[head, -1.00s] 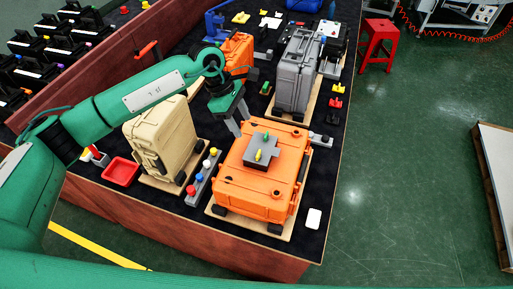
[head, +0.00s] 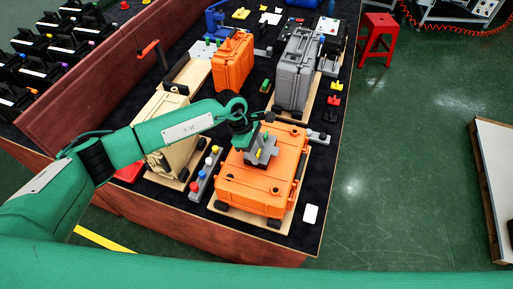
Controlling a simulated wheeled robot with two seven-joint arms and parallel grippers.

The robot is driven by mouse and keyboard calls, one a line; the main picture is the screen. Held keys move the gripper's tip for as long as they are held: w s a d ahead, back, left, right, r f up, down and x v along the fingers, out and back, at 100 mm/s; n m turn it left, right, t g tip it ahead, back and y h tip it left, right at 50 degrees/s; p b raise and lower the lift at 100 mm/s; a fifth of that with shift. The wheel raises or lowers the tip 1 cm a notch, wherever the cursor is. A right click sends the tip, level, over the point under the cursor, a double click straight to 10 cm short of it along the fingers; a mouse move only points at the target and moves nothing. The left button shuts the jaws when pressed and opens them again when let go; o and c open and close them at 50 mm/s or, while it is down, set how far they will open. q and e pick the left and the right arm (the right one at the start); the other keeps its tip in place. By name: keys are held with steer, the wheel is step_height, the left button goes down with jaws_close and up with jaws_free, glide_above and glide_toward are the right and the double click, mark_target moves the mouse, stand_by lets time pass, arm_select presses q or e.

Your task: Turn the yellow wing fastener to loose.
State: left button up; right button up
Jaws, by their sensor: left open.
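The yellow wing fastener (head: 259,153) is on a grey plate (head: 270,157) on top of the orange case (head: 250,190), which lies flat on a wooden board. My left gripper (head: 259,148) is open and points down over the plate, right at the yellow fastener. I cannot tell whether its fingers touch the fastener. The green fastener on the same plate is hidden behind the gripper. My right gripper is not in view.
A beige case (head: 170,150) stands left of the orange case. A grey strip with coloured knobs (head: 205,175) lies between them. A grey case (head: 297,72) stands behind. A white card (head: 310,213) lies at the front right. Right of the table is open floor.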

arm_select(q)
steer(key=c, duration=1)
